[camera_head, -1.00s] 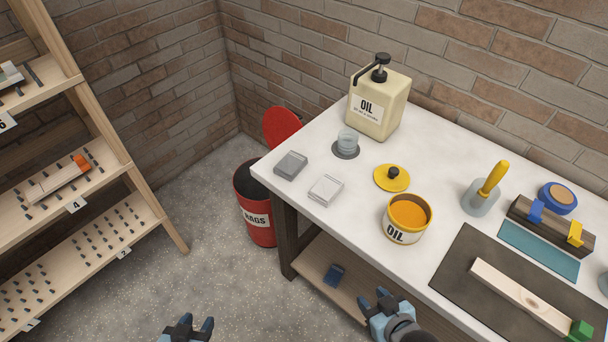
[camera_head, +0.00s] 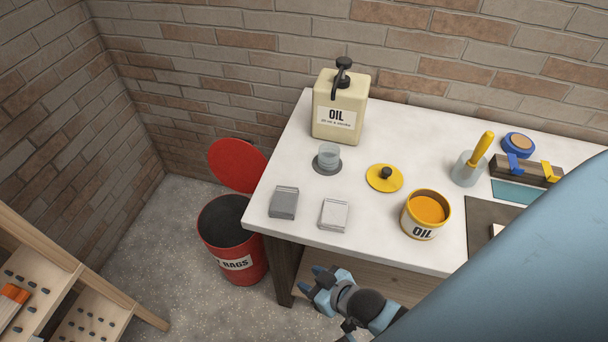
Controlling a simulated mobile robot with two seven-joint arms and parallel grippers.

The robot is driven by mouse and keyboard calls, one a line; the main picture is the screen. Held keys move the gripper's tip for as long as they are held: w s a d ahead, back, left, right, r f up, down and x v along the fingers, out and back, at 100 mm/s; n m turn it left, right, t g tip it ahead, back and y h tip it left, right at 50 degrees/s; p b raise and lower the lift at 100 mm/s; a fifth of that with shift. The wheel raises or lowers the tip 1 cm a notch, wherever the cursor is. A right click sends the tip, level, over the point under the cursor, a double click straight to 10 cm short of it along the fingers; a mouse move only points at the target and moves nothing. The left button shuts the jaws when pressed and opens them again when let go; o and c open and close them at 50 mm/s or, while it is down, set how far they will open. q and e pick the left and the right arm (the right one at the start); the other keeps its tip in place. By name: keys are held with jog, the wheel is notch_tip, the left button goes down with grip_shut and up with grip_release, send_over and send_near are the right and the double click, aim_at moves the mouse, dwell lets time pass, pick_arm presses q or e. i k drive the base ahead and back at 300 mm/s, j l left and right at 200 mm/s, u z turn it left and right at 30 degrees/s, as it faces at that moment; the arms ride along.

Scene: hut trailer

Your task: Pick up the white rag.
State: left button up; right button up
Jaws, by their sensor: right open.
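The white rag (camera_head: 333,214) lies folded in a small square on the white tabletop (camera_head: 300,150), close to its front edge. A similar grey folded rag (camera_head: 284,202) lies just to its left, apart from it. My right gripper (camera_head: 314,283) is open and empty. In the picture it shows below the white rag, off the front edge of the tabletop, and does not touch the rag. My left gripper is out of view.
My own arm covers the lower right.

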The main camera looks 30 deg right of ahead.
aim_at(333, 213)
jog(key=i+j, duration=0.2)
jog(key=j, duration=0.15)
jog(key=i+j+z, duration=0.1)
jog(key=i+j, duration=0.15)
jog(key=i+j+z, duration=0.1)
jog(key=j, duration=0.3)
jog(key=i+j+z, duration=0.1)
jog(key=z, duration=1.55)
